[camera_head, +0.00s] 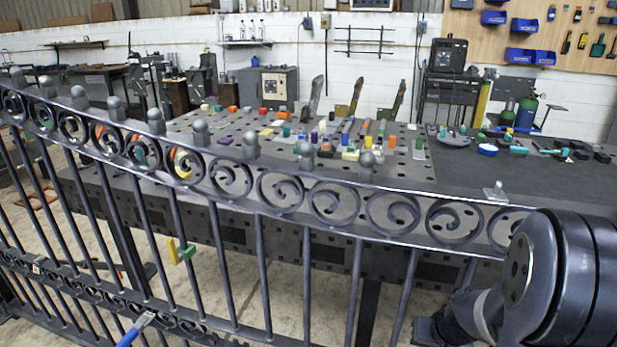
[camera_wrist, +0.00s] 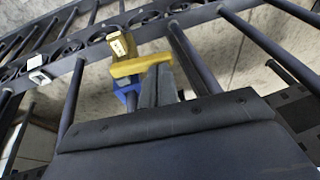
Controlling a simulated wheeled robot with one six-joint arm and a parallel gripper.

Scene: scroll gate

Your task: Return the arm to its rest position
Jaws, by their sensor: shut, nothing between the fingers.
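My gripper (camera_wrist: 158,72) shows in the wrist view with its dark fingers together and nothing between them. Just beyond the fingertips is a yellow piece (camera_wrist: 128,66) with a blue part (camera_wrist: 128,88) by it, next to the gate (camera_wrist: 205,14). I cannot tell whether the fingers touch them. My arm (camera_head: 560,275) fills the lower right of the head view, folded close to the gate's right end; my fingers are not visible there.
The dark scroll gate (camera_head: 285,190) crosses the head view. A yellow-green clamp (camera_head: 181,252) and a blue-handled tool (camera_head: 137,328) are on it. Behind stands a perforated table (camera_head: 240,150) covered with small coloured parts. A white piece (camera_wrist: 38,66) is on the gate in the wrist view.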

